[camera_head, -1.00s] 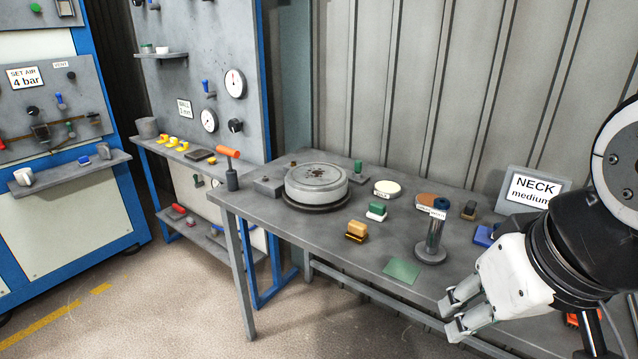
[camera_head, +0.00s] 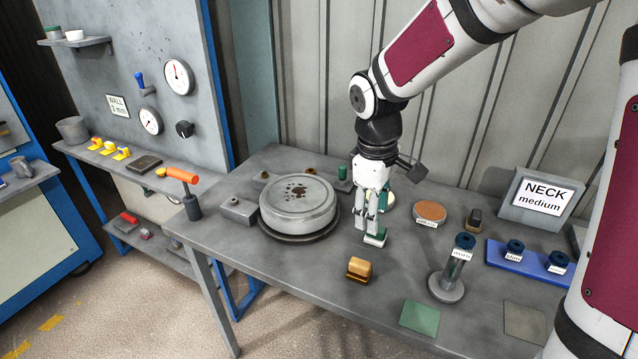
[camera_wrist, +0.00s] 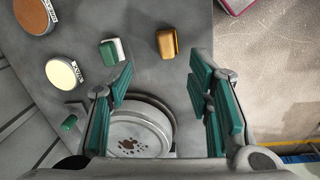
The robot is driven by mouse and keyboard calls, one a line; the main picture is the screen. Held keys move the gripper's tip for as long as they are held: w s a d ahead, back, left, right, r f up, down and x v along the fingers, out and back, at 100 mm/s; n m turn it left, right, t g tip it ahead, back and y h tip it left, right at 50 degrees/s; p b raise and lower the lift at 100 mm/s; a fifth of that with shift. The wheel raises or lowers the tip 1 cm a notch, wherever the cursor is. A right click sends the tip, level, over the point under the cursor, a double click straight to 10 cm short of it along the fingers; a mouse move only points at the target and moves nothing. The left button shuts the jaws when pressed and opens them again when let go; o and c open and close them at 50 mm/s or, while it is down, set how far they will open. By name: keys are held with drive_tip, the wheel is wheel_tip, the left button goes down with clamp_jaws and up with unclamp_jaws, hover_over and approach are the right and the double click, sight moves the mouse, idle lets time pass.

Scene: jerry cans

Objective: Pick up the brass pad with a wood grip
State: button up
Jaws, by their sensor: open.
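The brass pad with a wood grip (camera_head: 359,269) sits on the grey workbench (camera_head: 270,277), near its front edge. It has a tan block on top and a brass-coloured base, and it also shows in the wrist view (camera_wrist: 167,43), ahead of the fingers. My gripper (camera_head: 367,222) points down, open and empty, above the bench and behind the brass pad. In the wrist view my gripper's green-lined fingers (camera_wrist: 161,82) are spread apart. A green-topped pad with a white base (camera_head: 375,238) sits close to the fingertips in the head view.
A large round metal drum (camera_head: 299,204) stands left of my gripper. To the right are a brown disc (camera_head: 430,211), an upright metal post (camera_head: 449,275) and a blue tray (camera_head: 528,259). A green sheet (camera_head: 420,317) lies at the front. An orange-handled tool (camera_head: 181,175) stands at left.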

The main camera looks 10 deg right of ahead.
wheel_tip(320, 180, down, 4)
drive_tip(key=w+n+y+p, duration=0.1)
drive_tip(key=w+n, duration=0.1)
approach(361, 262)
drive_tip(key=shift+g, duration=0.3)
drive_tip(key=f, duration=0.2)
drive_tip(key=w+f, duration=0.1)
drive_tip(key=f, duration=0.2)
drive_tip(key=shift+a+p, duration=0.1)
drive_tip(key=shift+p, duration=0.2)
drive_tip(key=shift+s+f+p, duration=0.1)
drive_tip(key=shift+f+p, duration=0.2)
drive_tip(key=shift+f, duration=1.05)
drive_tip(key=shift+s+f+p, duration=0.15)
drive_tip(key=shift+f+p, duration=0.1)
drive_tip(key=shift+f, duration=1.1)
clamp_jaws()
